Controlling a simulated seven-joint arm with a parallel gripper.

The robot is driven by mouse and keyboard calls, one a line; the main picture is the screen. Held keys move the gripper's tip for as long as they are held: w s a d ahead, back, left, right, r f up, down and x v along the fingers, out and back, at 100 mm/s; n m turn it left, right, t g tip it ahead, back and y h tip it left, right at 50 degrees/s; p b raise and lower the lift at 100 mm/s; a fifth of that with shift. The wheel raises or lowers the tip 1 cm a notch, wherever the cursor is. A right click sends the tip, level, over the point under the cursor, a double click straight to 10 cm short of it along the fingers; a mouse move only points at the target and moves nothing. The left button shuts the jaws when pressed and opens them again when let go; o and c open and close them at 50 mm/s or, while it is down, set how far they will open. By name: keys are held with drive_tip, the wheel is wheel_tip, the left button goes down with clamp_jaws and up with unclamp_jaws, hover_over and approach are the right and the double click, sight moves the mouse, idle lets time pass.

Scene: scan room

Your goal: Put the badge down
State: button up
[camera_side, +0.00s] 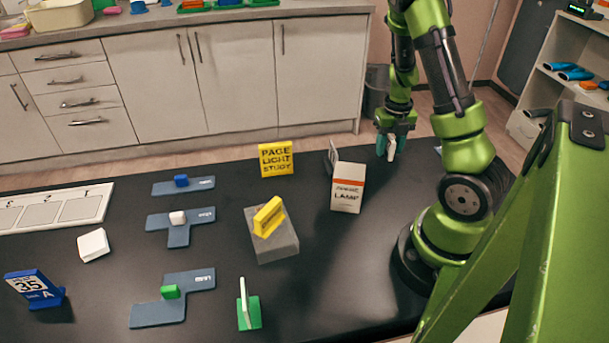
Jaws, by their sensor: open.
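My gripper (391,148) has teal fingertips and points down at the back right of the black table, right of the white and orange lamp box (348,188). It is open. A small white piece (391,156) shows between the fingertips, standing at table level; I cannot tell whether it touches them. No thing is clearly labelled a badge. A blue card marked 35 A (33,287) stands tilted on a blue foot at the front left.
A yellow sign (276,158) stands at the back, and a yellow piece (268,217) sits on a grey block (277,243). Several blue-grey plates (199,284) carry small coloured blocks. A white block (93,245) and white tray (101,203) lie left. The table right of the grey block is clear.

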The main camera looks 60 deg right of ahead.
sight(389, 139)
wheel_tip(389, 139, up, 11)
drive_tip(key=shift+r, duration=0.2)
drive_tip(key=shift+w+a+r+n, duration=0.15)
drive_tip(key=shift+a+r+n, duration=0.05)
drive_tip(key=shift+a+n, duration=0.1)
drive_tip(key=w+a+r+n+t+y, duration=0.1)
drive_tip(key=w+a+r+n+t, duration=0.15)
drive_tip(key=a+n, duration=0.55)
drive_tip(key=w+a+r+n+t+y, duration=0.1)
drive_tip(key=w+a+r+n, duration=0.15)
drive_tip(key=a+n, duration=0.55)
drive_tip(key=s+a+r+n+t, duration=0.1)
drive_tip(key=a+n, duration=0.5)
drive_tip(key=n, duration=0.6)
drive_tip(key=s+a+r+n+t, duration=0.2)
drive_tip(key=a+r+n, duration=0.3)
drive_tip(key=n, duration=0.7)
drive_tip(key=shift+a+r+t, duration=0.3)
drive_tip(key=shift+a+t, duration=0.05)
drive_tip(key=shift+a, duration=0.3)
